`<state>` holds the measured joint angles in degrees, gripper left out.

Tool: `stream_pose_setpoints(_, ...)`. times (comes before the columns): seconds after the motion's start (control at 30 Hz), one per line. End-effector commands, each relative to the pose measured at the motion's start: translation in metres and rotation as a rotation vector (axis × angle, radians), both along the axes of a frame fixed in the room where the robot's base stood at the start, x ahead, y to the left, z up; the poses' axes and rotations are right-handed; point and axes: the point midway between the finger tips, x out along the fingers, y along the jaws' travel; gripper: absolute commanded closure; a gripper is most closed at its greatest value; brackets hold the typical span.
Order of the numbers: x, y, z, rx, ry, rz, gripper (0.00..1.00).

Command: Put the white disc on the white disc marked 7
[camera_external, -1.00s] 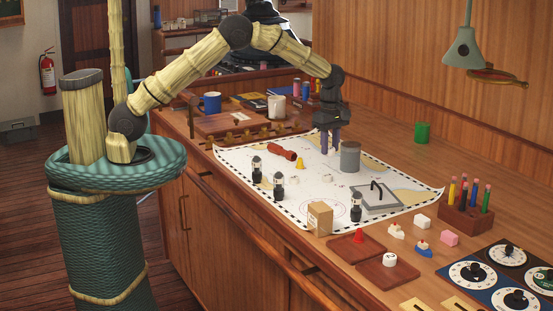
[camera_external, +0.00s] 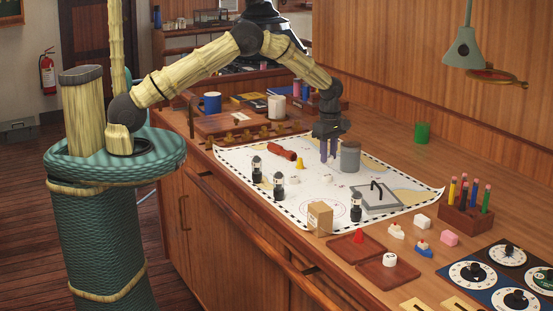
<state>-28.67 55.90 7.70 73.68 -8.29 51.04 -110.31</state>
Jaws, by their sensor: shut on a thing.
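My gripper (camera_external: 329,163) points straight down over the chart, left of the grey cylinder. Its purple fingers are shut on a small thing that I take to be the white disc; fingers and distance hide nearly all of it. Whether it touches the chart, I cannot tell. Another white disc (camera_external: 389,259) with a dark mark on top lies on the right wooden square (camera_external: 399,273) at the counter's front; the mark is too small to read surely. It is well apart from my gripper, toward the front right.
The grey cylinder (camera_external: 350,157) stands close to my fingers. A pencil block (camera_external: 466,217) is at right.

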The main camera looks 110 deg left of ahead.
Motion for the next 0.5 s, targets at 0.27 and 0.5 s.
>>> stream_pose_setpoints(0.27, 0.0, 0.001, -0.005, 0.001, -0.002, 0.0, 0.92)
stream_pose_setpoints(0.5, -0.001, 0.0, -0.021, -0.001, 0.002, 0.001, 0.92)
